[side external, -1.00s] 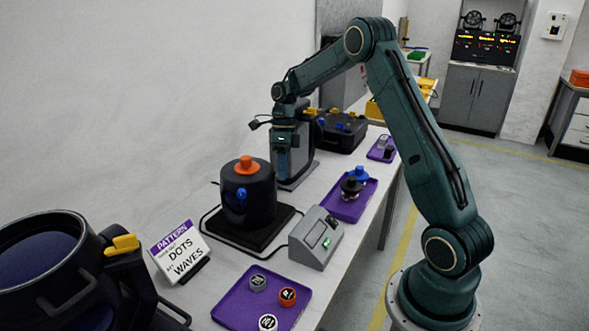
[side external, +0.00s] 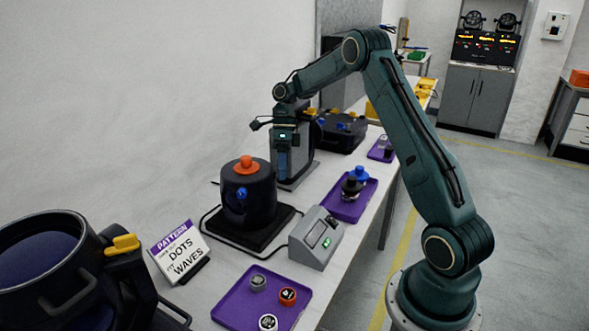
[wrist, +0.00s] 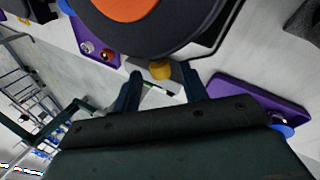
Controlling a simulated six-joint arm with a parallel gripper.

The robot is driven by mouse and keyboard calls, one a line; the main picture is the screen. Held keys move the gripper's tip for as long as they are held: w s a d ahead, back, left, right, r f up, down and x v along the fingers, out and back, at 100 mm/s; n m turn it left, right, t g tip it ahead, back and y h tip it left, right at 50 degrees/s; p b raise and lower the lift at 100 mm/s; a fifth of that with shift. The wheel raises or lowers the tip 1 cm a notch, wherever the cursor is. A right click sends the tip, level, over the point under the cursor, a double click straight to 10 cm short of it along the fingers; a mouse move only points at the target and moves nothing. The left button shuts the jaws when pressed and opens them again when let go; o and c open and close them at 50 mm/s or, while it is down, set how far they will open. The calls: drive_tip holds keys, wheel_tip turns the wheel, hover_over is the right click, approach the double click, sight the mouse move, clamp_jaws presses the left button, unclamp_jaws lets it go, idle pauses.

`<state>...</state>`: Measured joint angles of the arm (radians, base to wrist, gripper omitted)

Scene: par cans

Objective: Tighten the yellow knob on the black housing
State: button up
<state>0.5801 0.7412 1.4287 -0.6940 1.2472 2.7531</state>
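The black round housing (side external: 248,197) stands on a black base, with an orange knob (side external: 246,165) on top and a blue knob (side external: 241,194) on its near side. In the wrist view, the housing (wrist: 190,32) is at the top, and a yellow knob (wrist: 160,71) sticks out from its side. That yellow knob is hidden in the side view. My gripper (side external: 284,165) hangs pointing down behind the housing. In the wrist view, my gripper (wrist: 162,84) is open, its fingers apart with the yellow knob between and just beyond them; contact cannot be told.
A purple tray (side external: 235,298) with small discs lies in front, beside a grey switch box (side external: 315,240) and a pattern sign (side external: 180,252). A larger black fixture (side external: 123,275) with a yellow clamp stands lower left. Another purple tray (side external: 350,212) holds blue and black knobs.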

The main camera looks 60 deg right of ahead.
drive_tip(key=shift+w+a+h, duration=0.1)
drive_tip(key=shift+a+h, duration=0.05)
drive_tip(key=shift+h, duration=0.15)
idle(0.4)
drive_tip(key=shift+s+a+r+t+h, duration=0.1)
drive_tip(key=shift+t+h, duration=0.25)
drive_tip(key=shift+h, duration=0.2)
drive_tip(key=shift+s+a+t+h, duration=0.1)
drive_tip(key=shift+t+h, duration=0.25)
drive_tip(key=shift+h, duration=0.2)
drive_tip(key=shift+d+r, duration=0.15)
drive_tip(key=shift+r, duration=0.15)
wheel_tip(320, 180, up, 13)
drive_tip(key=d, duration=0.2)
drive_tip(key=s+a+r+n+t, duration=0.2)
drive_tip(key=s+a+n, duration=0.5)
drive_tip(key=n, duration=0.9)
drive_tip(key=s+a+r+n+t, duration=0.2)
drive_tip(key=s+a+r+n, duration=0.2)
drive_tip(key=s+a+n, duration=0.3)
drive_tip(key=a+n, duration=0.4)
drive_tip(key=n, duration=0.5)
drive_tip(key=shift+n+t, duration=0.3)
drive_tip(key=shift+t, duration=0.1)
